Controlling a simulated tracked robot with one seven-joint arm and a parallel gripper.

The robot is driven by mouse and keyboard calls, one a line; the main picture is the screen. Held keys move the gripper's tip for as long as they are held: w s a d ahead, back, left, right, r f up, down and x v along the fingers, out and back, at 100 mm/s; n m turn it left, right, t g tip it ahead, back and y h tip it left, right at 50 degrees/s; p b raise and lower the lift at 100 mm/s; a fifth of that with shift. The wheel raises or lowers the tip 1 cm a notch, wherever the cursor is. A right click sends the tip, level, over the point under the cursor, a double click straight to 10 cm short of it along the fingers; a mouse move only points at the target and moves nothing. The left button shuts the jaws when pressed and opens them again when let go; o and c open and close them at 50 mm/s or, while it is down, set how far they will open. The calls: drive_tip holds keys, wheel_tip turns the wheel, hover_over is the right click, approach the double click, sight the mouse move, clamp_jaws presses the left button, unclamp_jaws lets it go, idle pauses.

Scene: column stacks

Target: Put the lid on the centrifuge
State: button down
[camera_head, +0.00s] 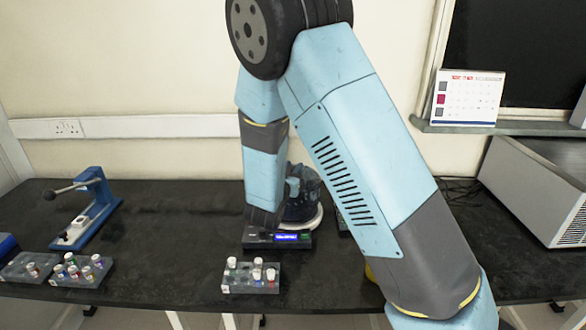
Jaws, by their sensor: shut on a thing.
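The centrifuge (268,240) stands on the dark bench at the centre, with a lit blue display on its front and a pale round rim behind it. A dark, see-through bluish lid (311,184) is over its round part. My gripper (293,190), small and partly hidden behind my forearm, is at the lid and shut on it. The fingertips are not clear. I cannot tell whether the lid touches the rim. My forearm hides the left side of the centrifuge.
A rack with capped vials (250,285) stands in front of the centrifuge. Two more vial racks (82,273) (27,268) and a blue lever device (88,215) are at left. A grey box unit (540,190) is at right. The bench between the lever device and centrifuge is clear.

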drive_tip(key=shift+f, duration=1.95)
drive_tip(key=shift+c, duration=1.3)
unclamp_jaws()
drive_tip(key=shift+r, duration=0.15)
drive_tip(key=shift+r, duration=2.85)
